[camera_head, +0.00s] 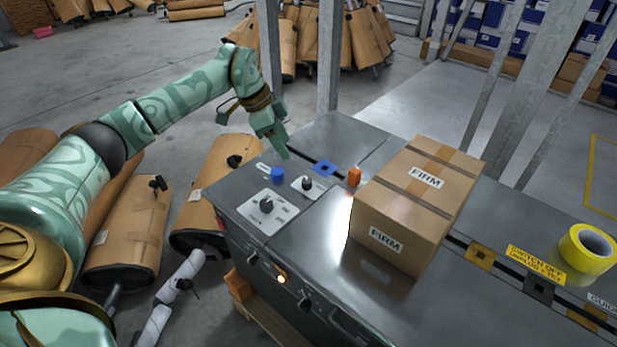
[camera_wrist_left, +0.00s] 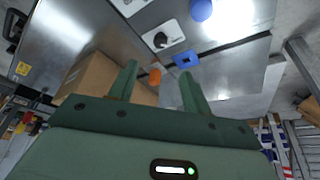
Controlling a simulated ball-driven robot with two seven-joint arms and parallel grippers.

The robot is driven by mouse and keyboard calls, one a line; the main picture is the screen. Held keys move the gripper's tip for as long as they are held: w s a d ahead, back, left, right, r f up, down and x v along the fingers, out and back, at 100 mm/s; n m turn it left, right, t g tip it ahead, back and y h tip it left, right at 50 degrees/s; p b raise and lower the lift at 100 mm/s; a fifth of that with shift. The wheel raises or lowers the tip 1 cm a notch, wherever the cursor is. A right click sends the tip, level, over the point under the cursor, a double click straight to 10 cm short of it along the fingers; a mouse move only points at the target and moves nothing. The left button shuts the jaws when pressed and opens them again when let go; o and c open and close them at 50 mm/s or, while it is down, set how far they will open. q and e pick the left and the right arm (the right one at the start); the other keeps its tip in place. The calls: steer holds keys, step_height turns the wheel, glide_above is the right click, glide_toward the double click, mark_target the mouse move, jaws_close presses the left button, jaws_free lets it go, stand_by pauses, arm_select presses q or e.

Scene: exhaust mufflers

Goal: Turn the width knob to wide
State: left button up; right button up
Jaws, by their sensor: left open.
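The machine top (camera_head: 300,240) carries a larger black knob (camera_head: 266,205) on a white plate and a smaller black knob (camera_head: 307,183) on another. The smaller one also shows in the left wrist view (camera_wrist_left: 160,40). Their printing is too small to read, so I cannot tell which sets width. My left gripper (camera_head: 278,140) hangs above the machine's far left edge, apart from both knobs. It is open and empty; its two fingers (camera_wrist_left: 158,72) stand apart in the left wrist view. My right gripper is not in view.
Yellow tape (camera_head: 588,250) lies far right. Uprights (camera_head: 328,60) rise behind.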

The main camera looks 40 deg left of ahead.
mark_target(306, 181)
arm_select(q)
steer(key=b+x, duration=0.5)
steer(key=x, duration=0.7)
steer(key=shift+f, duration=0.3)
steer(key=shift+w+d+f, duration=0.2)
steer(key=shift+f, duration=0.25)
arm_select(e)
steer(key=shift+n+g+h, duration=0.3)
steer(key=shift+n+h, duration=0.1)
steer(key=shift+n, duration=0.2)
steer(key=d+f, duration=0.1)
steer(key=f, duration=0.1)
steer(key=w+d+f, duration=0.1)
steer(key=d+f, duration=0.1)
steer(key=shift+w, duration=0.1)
arm_select(q)
steer(key=shift+r, duration=0.1)
steer(key=c, duration=1)
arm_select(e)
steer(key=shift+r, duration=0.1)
